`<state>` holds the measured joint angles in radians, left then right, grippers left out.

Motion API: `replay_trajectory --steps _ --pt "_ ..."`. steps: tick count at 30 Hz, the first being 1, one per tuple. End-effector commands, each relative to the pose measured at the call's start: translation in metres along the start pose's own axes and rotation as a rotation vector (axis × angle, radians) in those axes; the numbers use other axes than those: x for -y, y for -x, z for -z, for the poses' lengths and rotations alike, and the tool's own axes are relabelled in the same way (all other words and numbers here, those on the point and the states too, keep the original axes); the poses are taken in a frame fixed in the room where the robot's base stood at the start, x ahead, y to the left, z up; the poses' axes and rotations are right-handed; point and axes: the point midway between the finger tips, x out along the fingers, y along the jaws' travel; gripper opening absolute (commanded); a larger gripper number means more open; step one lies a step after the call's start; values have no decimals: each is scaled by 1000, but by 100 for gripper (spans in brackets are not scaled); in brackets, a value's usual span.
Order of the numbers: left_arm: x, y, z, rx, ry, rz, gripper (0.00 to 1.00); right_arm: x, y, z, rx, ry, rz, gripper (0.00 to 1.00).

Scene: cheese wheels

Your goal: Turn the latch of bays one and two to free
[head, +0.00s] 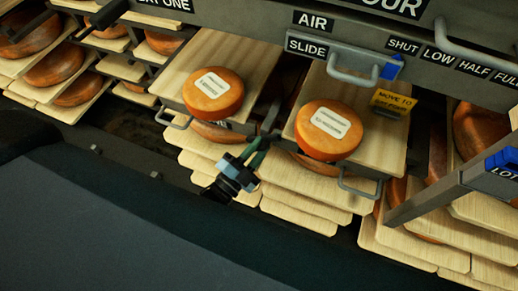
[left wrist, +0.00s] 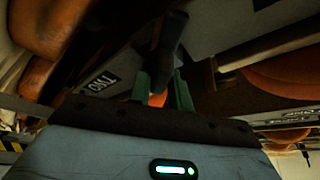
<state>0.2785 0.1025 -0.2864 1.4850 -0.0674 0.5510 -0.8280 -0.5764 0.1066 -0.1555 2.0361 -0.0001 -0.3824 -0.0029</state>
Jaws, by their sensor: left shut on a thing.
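My left gripper (head: 260,150) is in the gap between the two pulled-out boards. Its green fingers are shut on a dark lever (head: 271,117), which looks like the latch of bay two. In the left wrist view the lever (left wrist: 171,38) reaches down between the fingers (left wrist: 160,92), beside a "TWO" label (left wrist: 99,85). A black lever (head: 106,14) sticks out at the upper left, near the partly cut "BAY ONE" label (head: 165,3); it may be the latch of bay one. My right gripper is not in view.
Two boards with handles jut out, each bearing a labelled orange cheese wheel (head: 213,91) (head: 329,130). An air slide (head: 345,62) with a handle is above. A grey bar (head: 440,197) juts out at the right. Stacked boards with cheeses fill the racks below.

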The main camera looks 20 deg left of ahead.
Motion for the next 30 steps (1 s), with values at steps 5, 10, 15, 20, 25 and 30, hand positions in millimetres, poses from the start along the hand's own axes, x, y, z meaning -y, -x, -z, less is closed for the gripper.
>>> replay_trajectory --steps 5,10,15,20,25,30 --pt "-3 2 -2 3 158 65 0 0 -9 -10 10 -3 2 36" --pt "-2 1 -2 3 307 127 0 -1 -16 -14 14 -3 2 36" --pt "-2 1 -1 3 454 188 0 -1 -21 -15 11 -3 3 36" --pt "-2 1 -1 3 581 241 0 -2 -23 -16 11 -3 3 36" --pt "-1 1 -1 3 692 286 0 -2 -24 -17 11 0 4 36" --pt "-1 1 -1 3 772 320 0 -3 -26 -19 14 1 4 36"
